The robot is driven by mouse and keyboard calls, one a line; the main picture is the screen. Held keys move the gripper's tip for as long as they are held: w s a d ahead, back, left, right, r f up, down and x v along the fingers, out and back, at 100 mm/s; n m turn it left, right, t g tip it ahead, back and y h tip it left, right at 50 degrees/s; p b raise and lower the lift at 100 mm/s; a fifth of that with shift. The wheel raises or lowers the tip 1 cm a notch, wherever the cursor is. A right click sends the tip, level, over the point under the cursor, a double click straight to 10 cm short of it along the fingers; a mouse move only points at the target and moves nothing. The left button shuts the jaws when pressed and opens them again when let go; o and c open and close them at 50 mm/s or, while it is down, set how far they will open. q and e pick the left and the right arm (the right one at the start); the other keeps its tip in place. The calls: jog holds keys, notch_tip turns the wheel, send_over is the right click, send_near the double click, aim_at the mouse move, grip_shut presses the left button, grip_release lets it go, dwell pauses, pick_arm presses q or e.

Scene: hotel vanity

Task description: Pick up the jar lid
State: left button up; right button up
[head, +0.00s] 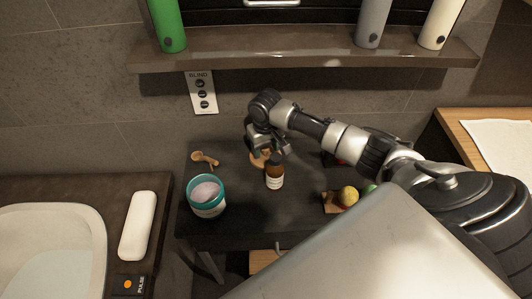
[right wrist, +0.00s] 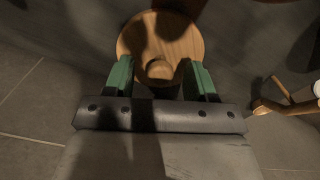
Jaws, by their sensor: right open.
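The jar lid (right wrist: 188,45) is a round, light wooden disc with a knob (right wrist: 159,69). In the right wrist view the knob sits between the two green fingers of my right gripper (right wrist: 160,78), which is open, with a gap on each side. In the head view the lid (head: 259,161) lies on the dark table, partly hidden by my right gripper (head: 262,149) above it. A brown bottle with a white label (head: 275,176) stands close to the lid, on its near side. My left gripper is not in view.
A teal-rimmed jar (head: 207,196) and a wooden scoop (head: 205,158) are on the table's left. A small wooden board (head: 332,203) with a yellow round item (head: 348,196) is at the right. A shelf (head: 300,56) with bottles hangs above.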

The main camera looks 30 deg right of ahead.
jog(key=shift+f, duration=0.4)
jog(key=c, duration=1)
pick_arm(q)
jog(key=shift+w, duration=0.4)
pick_arm(e)
jog(key=shift+r, duration=0.15)
